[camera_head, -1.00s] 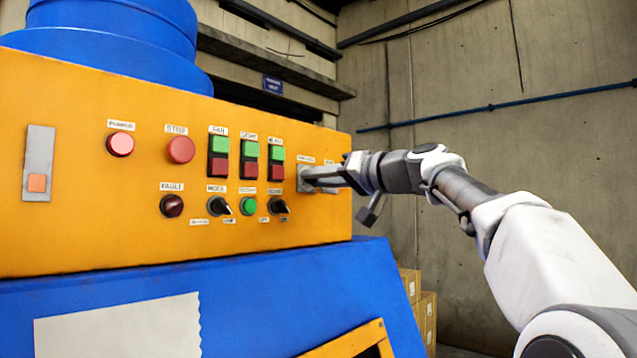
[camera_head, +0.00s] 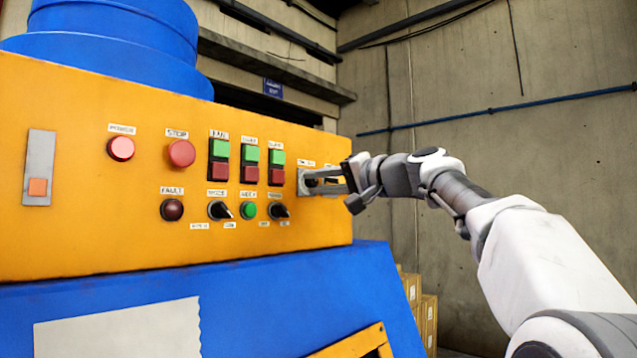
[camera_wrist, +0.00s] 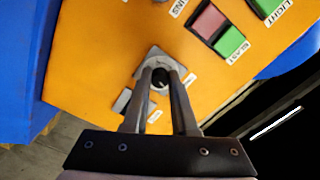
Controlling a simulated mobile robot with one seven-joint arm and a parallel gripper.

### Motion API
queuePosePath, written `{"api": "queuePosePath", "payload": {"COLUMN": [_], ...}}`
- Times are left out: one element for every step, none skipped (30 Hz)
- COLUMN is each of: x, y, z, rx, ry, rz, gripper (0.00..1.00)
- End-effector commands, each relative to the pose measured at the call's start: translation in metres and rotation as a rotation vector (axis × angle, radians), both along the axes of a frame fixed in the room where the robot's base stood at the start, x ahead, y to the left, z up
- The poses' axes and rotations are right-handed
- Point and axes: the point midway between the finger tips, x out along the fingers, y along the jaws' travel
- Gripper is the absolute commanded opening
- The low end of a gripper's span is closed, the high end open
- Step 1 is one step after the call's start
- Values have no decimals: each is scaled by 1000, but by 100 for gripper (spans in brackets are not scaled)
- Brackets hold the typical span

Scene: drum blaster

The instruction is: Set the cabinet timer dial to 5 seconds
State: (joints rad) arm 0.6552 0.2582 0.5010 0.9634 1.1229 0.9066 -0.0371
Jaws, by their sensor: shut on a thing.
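My gripper (camera_head: 314,182) is at the right end of the orange control panel (camera_head: 90,240). In the wrist view its two fingers (camera_wrist: 160,76) lie on either side of a small black knob (camera_wrist: 159,79) on a grey metal plate (camera_wrist: 152,56), and they are shut on it. In the head view the fingers partly cover this plate (camera_head: 302,184). Another black knob with a pale pointer (camera_head: 280,211) sits lower left of the gripper, and a similar one (camera_head: 220,210) is farther left. The small labels are blurred, so I cannot tell which control is the timer dial.
Green and red switch pairs (camera_head: 276,166) are just left of the gripper. A red stop button (camera_head: 181,153), a dark red lamp (camera_head: 172,210) and a green button (camera_head: 249,211) share the panel. Right of the panel is open space before the concrete wall (camera_head: 520,150).

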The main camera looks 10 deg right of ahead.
Motion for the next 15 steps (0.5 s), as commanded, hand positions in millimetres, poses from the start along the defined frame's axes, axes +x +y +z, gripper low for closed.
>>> {"api": "queuePosePath", "payload": {"x": [0,0,0,0,0,0,0,0,0,0,0,0,0,0,0], "y": [0,0,0,0,0,0,0,0,0,-1,-1,0,0,0,0], "z": [1,1,1,1,1,1,1,1,1,2,2,1,1,1,1], "rx": [2,2,2,2,2,1,1,1,1,2,1,1,1,1,1], "ry": [-1,-1,-1,-1,-1,-2,-2,-2,-2,-2,-2,-2,-2,-2,-2], "rz": [-2,-2,-2,-2,-2,-2,-2,-2,-2,-3,-2,-2,-2,-2,-1], "gripper": [0,0,0,0,0,0,0,0,0,28,33,40,46,51,56]}}
